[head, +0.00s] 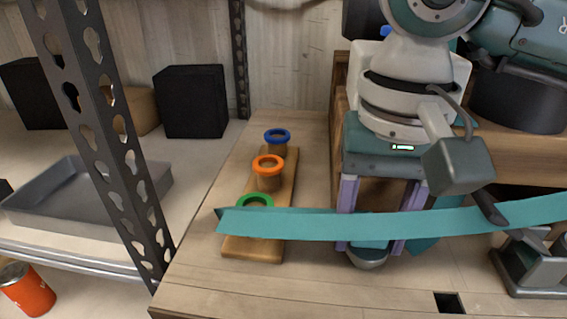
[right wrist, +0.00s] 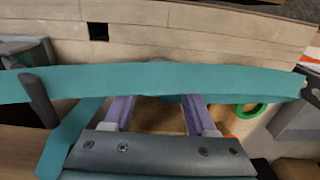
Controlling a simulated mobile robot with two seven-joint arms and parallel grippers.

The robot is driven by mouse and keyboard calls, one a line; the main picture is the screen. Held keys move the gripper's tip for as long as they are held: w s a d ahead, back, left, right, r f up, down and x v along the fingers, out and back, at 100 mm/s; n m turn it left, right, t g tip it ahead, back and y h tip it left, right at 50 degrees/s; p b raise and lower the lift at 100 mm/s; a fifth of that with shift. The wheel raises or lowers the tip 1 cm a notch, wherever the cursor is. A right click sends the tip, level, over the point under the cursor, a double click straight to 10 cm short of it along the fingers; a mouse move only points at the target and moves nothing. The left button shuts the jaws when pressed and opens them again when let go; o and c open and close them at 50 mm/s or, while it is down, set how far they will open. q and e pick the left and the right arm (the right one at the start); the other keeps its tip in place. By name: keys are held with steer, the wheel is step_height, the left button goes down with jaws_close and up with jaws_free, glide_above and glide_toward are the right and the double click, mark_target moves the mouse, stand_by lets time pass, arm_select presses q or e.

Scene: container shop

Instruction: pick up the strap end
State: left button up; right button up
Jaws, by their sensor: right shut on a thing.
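The teal strap (head: 290,224) runs across the head view, its free end with a dark tip at the left, above the green-ringed holder. It also shows across the right wrist view (right wrist: 220,80). My right gripper (head: 378,245) points down at the strap's middle stretch. Its purple fingers stand apart, with the strap across them, and it is shut on the strap. The strap partly hides the fingertips, so the exact contact is unclear. My left gripper is not in view.
A wooden block (head: 243,248) carries green, orange and blue rings (head: 277,136). A grey metal fixture (head: 533,268) stands at the right by the strap. A dark perforated post (head: 100,130) rises at the left, with a grey tray (head: 75,205) behind it. The table front has a square hole (head: 449,302).

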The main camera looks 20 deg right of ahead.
jaws_close()
